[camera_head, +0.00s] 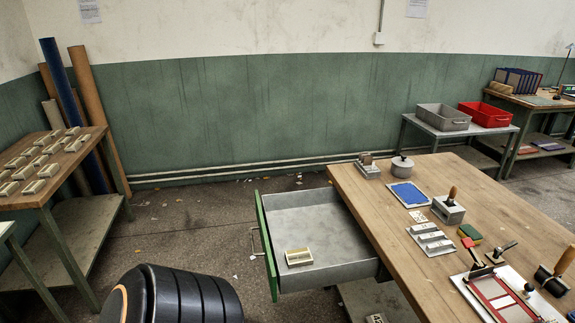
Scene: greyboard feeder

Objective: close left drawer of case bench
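The case bench (388,228) has a wooden top and stands at the right. Its left drawer (325,218) is pulled out to the left. The drawer has a green front panel (265,245) with a metal handle (254,242) on its outer face. A small cream slotted block (298,257) lies inside the drawer near the front panel. A black rounded part (175,295), which looks like one of my arm links, fills the lower left of the view, left of the drawer front. Neither gripper's fingers show.
A wooden bench (50,185) with several small cream blocks stands at the left, with long rolls behind it. Grey and red bins sit on a side table (455,130) at the back right. Tools and a blue pad (408,194) lie on the case bench.

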